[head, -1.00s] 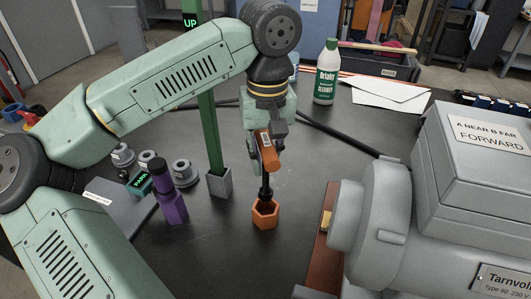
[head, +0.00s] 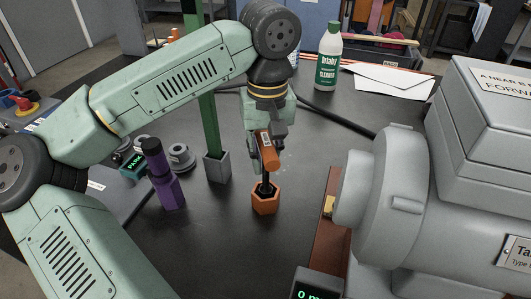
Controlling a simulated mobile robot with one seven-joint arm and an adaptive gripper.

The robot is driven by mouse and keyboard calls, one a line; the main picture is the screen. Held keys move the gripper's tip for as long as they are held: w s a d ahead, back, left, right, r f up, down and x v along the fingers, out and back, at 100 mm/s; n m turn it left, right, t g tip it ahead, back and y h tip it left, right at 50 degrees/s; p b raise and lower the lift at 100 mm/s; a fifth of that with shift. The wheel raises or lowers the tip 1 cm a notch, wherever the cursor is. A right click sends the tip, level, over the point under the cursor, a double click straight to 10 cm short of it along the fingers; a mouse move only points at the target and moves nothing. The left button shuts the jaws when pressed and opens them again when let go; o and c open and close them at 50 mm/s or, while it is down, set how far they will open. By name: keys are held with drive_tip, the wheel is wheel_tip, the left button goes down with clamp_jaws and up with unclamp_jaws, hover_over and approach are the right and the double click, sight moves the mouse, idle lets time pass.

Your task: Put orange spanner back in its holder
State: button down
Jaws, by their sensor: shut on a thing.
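The orange spanner (head: 270,158) has an orange grip with a pale label and a dark shaft below. My gripper (head: 266,140) is shut on its orange grip. The spanner hangs shaft down over its holder, an orange six-sided cup (head: 265,204) standing on the dark table. The lower end of the dark shaft is at the mouth of the cup and seems to reach inside it. How deep it sits is hidden by the cup's front wall. The grip is above the rim, apart from it. My fingers are partly hidden by the wrist.
A green post in a grey socket (head: 217,166) stands just left of the holder. A purple tool (head: 162,178) stands farther left. A big grey machine (head: 385,185) fills the right.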

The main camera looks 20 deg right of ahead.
drive_tip(key=shift+f, duration=0.15)
idle(0.3)
drive_tip(key=shift+f+b, duration=1.25)
drive_tip(key=shift+f, duration=0.1)
drive_tip(key=c, duration=1.3)
unclamp_jaws()
drive_tip(key=shift+r, duration=0.15)
wheel_tip(320, 180, up, 12)
drive_tip(key=shift+d+f, duration=0.1)
